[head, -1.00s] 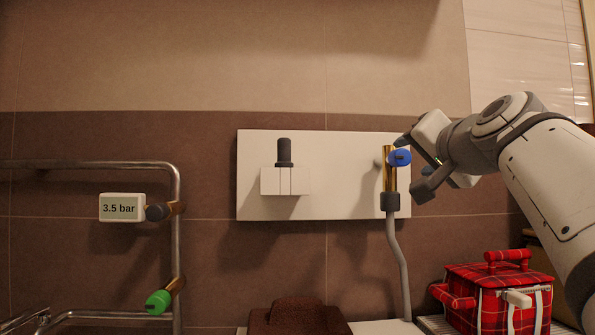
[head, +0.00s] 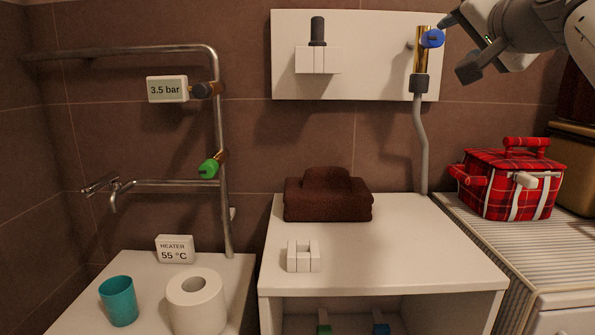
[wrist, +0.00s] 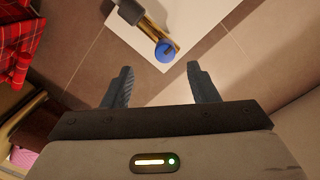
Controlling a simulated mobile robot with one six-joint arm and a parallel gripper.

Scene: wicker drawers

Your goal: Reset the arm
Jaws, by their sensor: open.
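My gripper (head: 457,47) is at the upper right of the head view, close to the blue valve knob (head: 432,38) on the brass pipe (head: 420,62). Its jaws are open with nothing between them. In the wrist view my gripper (wrist: 160,86) shows two dark fingers spread apart. The blue knob (wrist: 165,51) lies beyond the fingertips, between their lines, and seems apart from them. Part of my arm runs out of the head view at the upper right.
A white wall panel (head: 380,85) holds a dark-handled fitting (head: 318,58). Below are a white cabinet (head: 400,235) with folded brown towels (head: 328,205), and a red plaid basket (head: 510,190) at right. Metal pipes with a green knob (head: 209,168) stand left.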

